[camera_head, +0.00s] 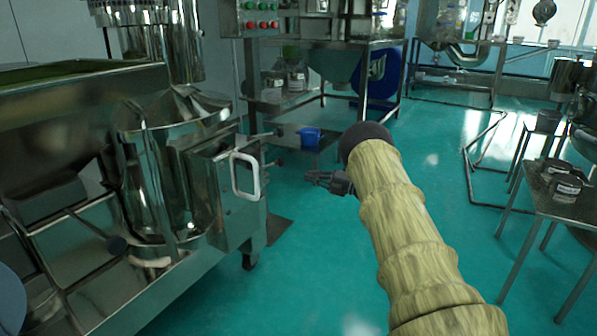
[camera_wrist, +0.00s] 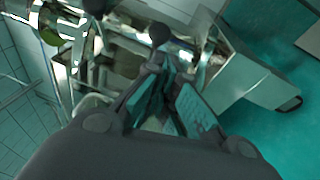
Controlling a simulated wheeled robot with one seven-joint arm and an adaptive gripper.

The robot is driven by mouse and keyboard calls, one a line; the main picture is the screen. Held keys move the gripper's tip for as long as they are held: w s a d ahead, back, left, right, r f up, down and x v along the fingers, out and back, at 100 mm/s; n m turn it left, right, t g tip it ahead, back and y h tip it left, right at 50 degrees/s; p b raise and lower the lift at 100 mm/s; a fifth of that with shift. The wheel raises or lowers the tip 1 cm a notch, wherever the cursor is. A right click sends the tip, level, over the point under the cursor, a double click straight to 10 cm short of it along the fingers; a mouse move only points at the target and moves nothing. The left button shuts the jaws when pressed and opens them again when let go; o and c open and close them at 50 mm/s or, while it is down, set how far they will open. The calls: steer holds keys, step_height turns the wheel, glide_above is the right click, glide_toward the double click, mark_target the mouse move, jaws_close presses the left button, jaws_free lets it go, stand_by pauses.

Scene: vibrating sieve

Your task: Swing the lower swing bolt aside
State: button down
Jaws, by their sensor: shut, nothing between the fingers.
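My gripper (camera_head: 326,181) is shut and empty, held out over the floor to the right of the steel sieve housing. In the wrist view its fingers (camera_wrist: 171,78) point towards a rod with a dark ball knob (camera_wrist: 158,33), which looks like a swing bolt. I see no clear contact with it. In the head view, two small rods with dark ends stick out on the right side of the housing, an upper one (camera_head: 278,130) and a lower one (camera_head: 278,163). They look like the swing bolts but are small and blurred. I cannot tell which one the wrist view shows.
A white loop handle (camera_head: 235,178) stands on the front of the steel housing (camera_head: 205,190). Another dark knob (camera_head: 116,245) sits lower left. A blue container (camera_head: 310,137) is behind. A steel table (camera_head: 555,203) with packages stands right. The green floor (camera_head: 310,270) between is clear.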

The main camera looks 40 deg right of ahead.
steer(key=v, duration=0.2)
steer(key=p+v, duration=0.1)
steer(key=v, duration=0.1)
steer(key=shift+w+d, duration=0.25)
steer(key=shift+d, duration=0.1)
